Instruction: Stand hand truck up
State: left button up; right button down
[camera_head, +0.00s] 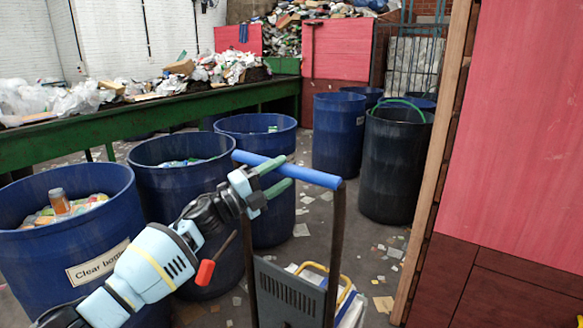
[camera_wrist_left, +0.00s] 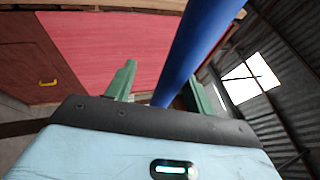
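The hand truck has dark posts (camera_head: 335,240) and a blue handle bar (camera_head: 312,175), in the lower middle of the head view. Its posts look near vertical there, but its foot is out of frame, so its exact tilt is unclear. My left gripper (camera_head: 277,176) is at the left part of the handle bar. In the left wrist view the blue bar (camera_wrist_left: 205,35) runs between the two green fingers (camera_wrist_left: 160,88), which stand apart. A gap shows between the bar and the left finger, so the gripper looks open around the bar. My right gripper is out of view.
Blue bins (camera_head: 180,165) stand close on the left, one labelled (camera_head: 98,264). A black bin (camera_head: 393,165) stands behind the truck. A green belt frame (camera_head: 150,113) runs behind the bins. A red panel (camera_head: 520,130) closes the right side. Littered floor (camera_head: 330,225) lies between.

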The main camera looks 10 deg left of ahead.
pick_arm(q)
jog(key=v, duration=0.4)
jog(key=shift+w+a, duration=0.1)
jog(key=shift+w, duration=0.05)
